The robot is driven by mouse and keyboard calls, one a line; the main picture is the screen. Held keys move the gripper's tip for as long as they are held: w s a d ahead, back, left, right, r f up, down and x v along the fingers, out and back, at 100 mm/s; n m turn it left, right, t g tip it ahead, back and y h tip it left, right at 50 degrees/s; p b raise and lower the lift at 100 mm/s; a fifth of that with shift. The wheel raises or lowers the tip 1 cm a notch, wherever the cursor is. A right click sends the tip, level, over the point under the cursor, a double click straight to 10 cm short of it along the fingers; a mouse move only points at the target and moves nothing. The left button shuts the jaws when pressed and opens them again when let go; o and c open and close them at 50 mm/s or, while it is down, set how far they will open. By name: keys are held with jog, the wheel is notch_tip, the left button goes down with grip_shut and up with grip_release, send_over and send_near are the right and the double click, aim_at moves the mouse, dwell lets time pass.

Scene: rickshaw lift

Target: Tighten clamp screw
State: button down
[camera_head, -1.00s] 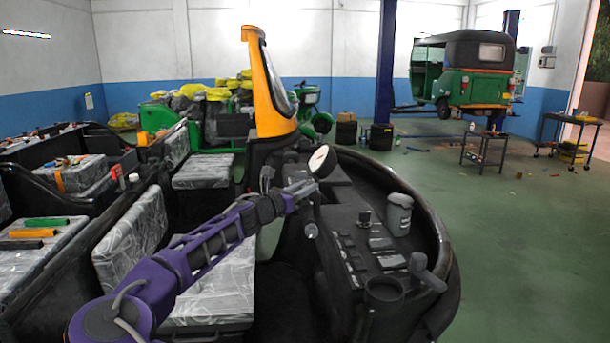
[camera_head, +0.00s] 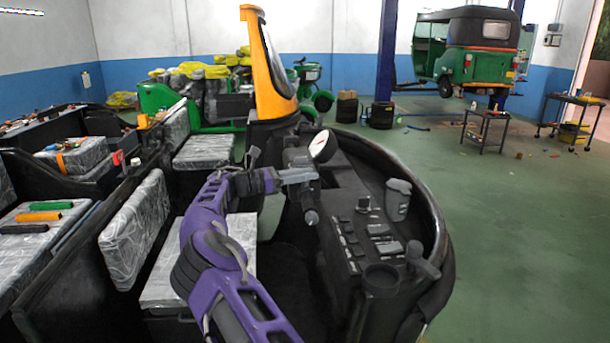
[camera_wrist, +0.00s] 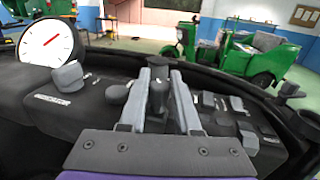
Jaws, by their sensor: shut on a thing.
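In the wrist view, the two grey fingers of my gripper (camera_wrist: 159,80) stand on either side of a dark upright piece (camera_wrist: 158,98) and are shut on it. It may be the clamp screw, but its shape is too dark to be sure. In the head view, my gripper (camera_head: 303,175) reaches from the left to the dark steering column, just below the round white gauge (camera_head: 323,146). The fingertips and the held piece are hard to make out there. The gauge also shows at upper left in the wrist view (camera_wrist: 47,42).
A rounded dark knob (camera_wrist: 117,94) and a grey block (camera_wrist: 68,77) sit left of my fingers. The dashboard (camera_head: 357,255) carries switches, a grey cup (camera_head: 398,200) and a lever (camera_head: 422,260). A padded seat (camera_head: 160,285) lies below my arm.

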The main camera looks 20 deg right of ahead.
jog(key=shift+m+g, duration=0.6)
jog(key=shift+g, duration=0.4)
jog(key=c, duration=0.6)
grip_release()
jog(key=shift+d, duration=0.1)
